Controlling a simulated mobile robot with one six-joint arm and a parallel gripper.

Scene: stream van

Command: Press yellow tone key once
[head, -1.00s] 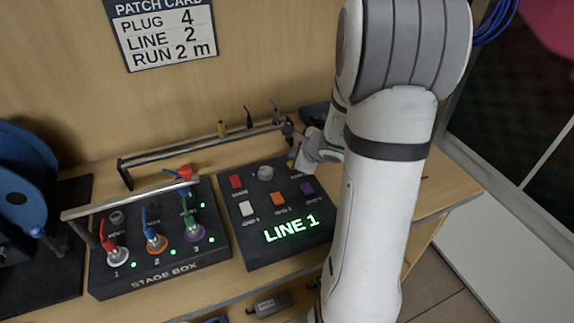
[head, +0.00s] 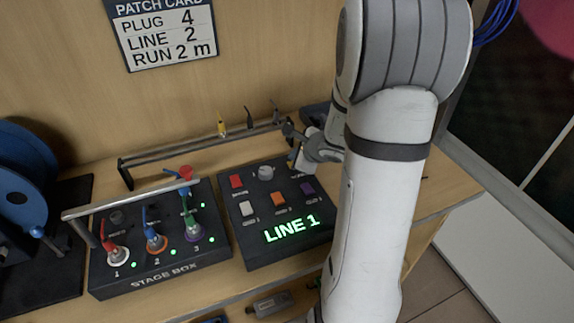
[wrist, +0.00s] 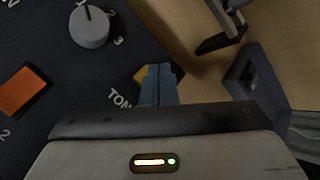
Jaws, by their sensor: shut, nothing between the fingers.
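The yellow tone key (wrist: 140,74) shows in the wrist view as a small yellow patch beside the label "TON", mostly hidden behind my fingers. My gripper (wrist: 161,69) is shut and empty, its blue fingertips over the key. I cannot tell whether they touch it. In the head view my gripper (head: 295,157) is at the upper right corner of the dark control panel (head: 246,181), partly hidden by my arm. The panel's display (head: 291,228) reads LINE 1 in green.
The panel also carries a grey knob (wrist: 89,27), an orange key (wrist: 22,91), and red, white and purple keys. A stage box (head: 165,280) with coloured plugs and a raised bar stands at left. A rail (head: 200,147) with hanging plugs runs behind.

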